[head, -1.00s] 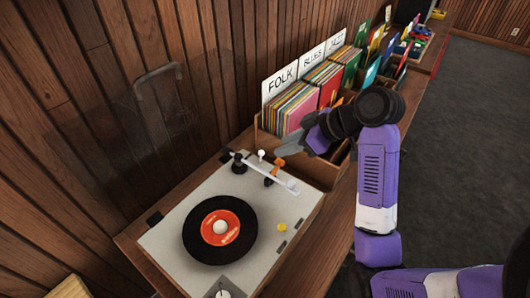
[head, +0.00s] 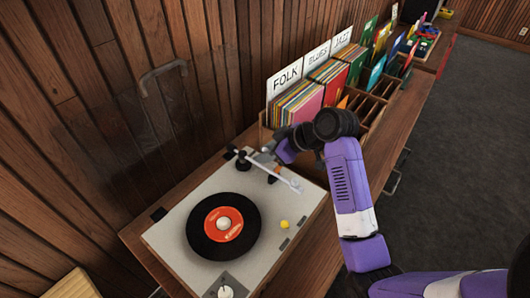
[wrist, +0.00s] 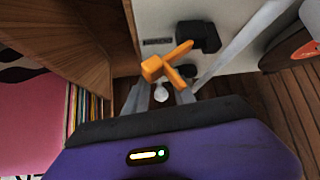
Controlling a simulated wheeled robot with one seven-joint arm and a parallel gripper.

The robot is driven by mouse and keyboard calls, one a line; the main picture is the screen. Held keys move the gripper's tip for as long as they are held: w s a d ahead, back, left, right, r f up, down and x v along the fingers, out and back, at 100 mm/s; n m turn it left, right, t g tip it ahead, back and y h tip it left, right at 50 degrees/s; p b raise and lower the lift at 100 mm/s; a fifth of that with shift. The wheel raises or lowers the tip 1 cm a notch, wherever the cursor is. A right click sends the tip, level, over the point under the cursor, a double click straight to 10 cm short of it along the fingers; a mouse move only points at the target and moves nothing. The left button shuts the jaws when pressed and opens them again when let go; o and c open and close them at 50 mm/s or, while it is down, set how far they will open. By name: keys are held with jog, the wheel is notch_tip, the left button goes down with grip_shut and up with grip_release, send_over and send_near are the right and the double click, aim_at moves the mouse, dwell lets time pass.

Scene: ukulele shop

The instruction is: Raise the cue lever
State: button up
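The turntable's grey-white deck (head: 170,238) lies on the wooden counter. The cue lever is taken to be the orange piece (wrist: 165,63) in the wrist view, beside the pale tonearm (wrist: 240,45) and black blocks. Contact cannot be told.
A black record with a red label (head: 208,243) lies on the platter. A yellow knob (head: 284,224) is on the deck. The wooden record bin (head: 315,162) stands close behind my gripper, and the wood wall (head: 100,150) runs along the left.

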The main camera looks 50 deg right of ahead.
grip_shut()
jog(key=shift+r+p, duration=0.15)
jog(key=shift+p, duration=0.2)
jog(key=g+p, duration=0.1)
jog(key=p, duration=0.2)
jog(key=shift+w+r, duration=0.3)
jog(key=g+p, duration=0.1)
jog(key=p, duration=0.1)
jog(key=g+p, duration=0.1)
jog(key=shift+w+p, duration=0.3)
jog(key=shift+p, duration=0.05)
jog(key=shift+w+f+g+p, duration=0.15)
jog(key=shift+w+g+p, duration=0.05)
jog(key=shift+g+p, duration=0.6)
jog(key=shift+w+f+g+p, duration=0.15)
jog(key=shift+f+g+p, duration=0.15)
jog(key=shift+g+p, duration=0.5)
jog(key=shift+f, duration=0.1)
